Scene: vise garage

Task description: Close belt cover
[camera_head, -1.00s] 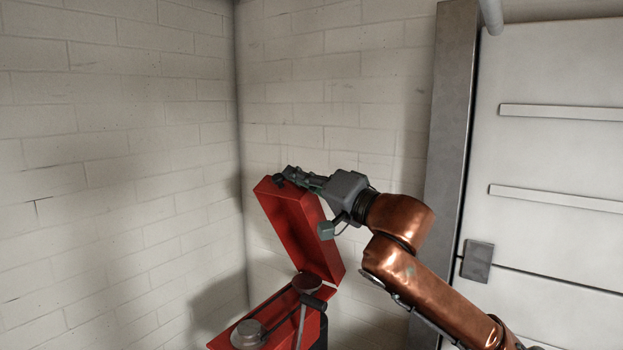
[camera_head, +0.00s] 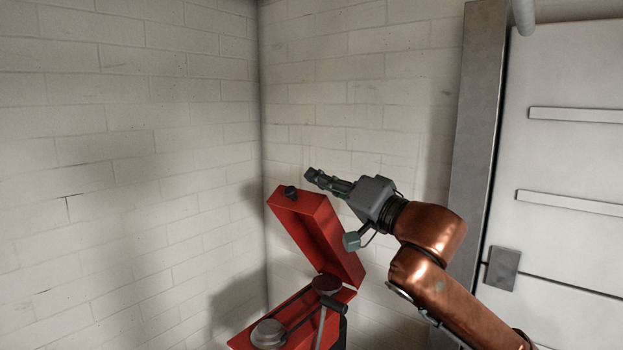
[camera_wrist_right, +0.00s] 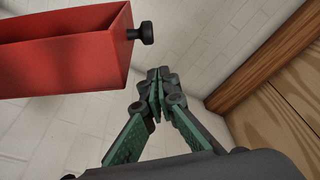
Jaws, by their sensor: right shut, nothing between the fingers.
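The red belt cover (camera_head: 318,238) stands open, tilted up and back from the red base (camera_head: 296,312). A black knob (camera_head: 291,192) sits at its top end. My right gripper (camera_head: 309,175) is shut and empty, just above and to the right of the knob in the head view, apart from it. In the right wrist view the shut fingertips (camera_wrist_right: 157,73) are to the right of and below the knob (camera_wrist_right: 147,33), and the cover (camera_wrist_right: 75,60) fills the upper left, its hollow inside showing. My left gripper is not in view.
The base holds two pulleys, a near one (camera_head: 268,334) and a far one (camera_head: 327,284) by the hinge, with a belt between them. A brick wall (camera_head: 120,150) stands behind and left. A white door (camera_head: 570,160) is at the right.

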